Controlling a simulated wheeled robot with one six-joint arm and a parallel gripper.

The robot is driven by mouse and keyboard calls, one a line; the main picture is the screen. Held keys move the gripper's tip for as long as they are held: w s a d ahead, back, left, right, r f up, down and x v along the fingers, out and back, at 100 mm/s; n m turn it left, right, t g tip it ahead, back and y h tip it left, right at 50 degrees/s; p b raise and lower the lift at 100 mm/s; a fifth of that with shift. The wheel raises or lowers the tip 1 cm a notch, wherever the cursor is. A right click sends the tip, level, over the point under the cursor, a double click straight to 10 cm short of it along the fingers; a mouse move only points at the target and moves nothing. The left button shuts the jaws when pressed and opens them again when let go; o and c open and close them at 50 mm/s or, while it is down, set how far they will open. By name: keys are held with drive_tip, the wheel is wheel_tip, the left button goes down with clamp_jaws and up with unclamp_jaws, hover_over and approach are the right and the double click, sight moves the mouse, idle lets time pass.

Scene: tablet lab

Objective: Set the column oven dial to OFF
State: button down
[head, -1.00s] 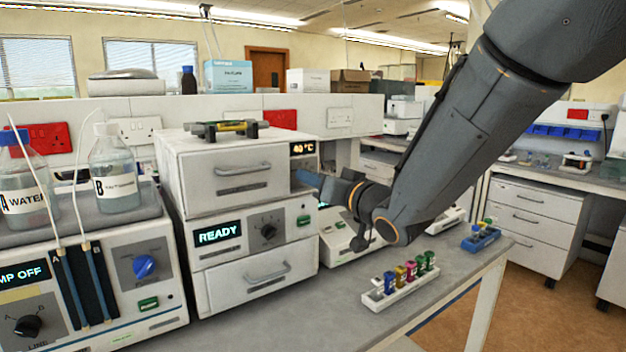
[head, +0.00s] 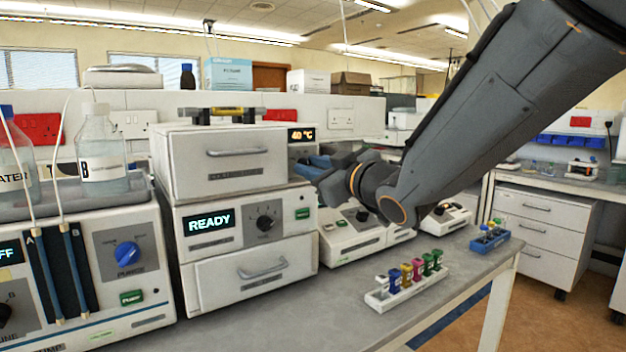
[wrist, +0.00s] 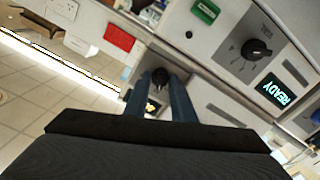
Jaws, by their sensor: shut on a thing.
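The column oven (head: 232,160) is the white top unit of the stack, with a lit 40 °C display (head: 301,135) at its right. In the wrist view its dark dial (wrist: 160,76) sits between the tips of my blue fingers, and the lit display (wrist: 152,106) shows between the fingers. My gripper (wrist: 160,82) is shut on the dial. In the head view my gripper (head: 303,165) reaches the oven's right front panel from the right and hides the dial. The dial's pointer and markings cannot be read.
Below the oven, a unit showing READY (head: 209,222) has its own black knob (head: 265,223) and a green button. A pump unit with a blue knob (head: 127,253) stands at left. A rack of coloured vials (head: 405,285) stands on the bench at front right.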

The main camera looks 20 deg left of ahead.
drive_tip(key=n+b, duration=0.7)
drive_tip(key=shift+f, duration=0.1)
drive_tip(key=shift+n, duration=0.3)
idle(0.3)
drive_tip(key=c, duration=1.5)
unclamp_jaws()
drive_tip(key=shift+v, duration=3.95)
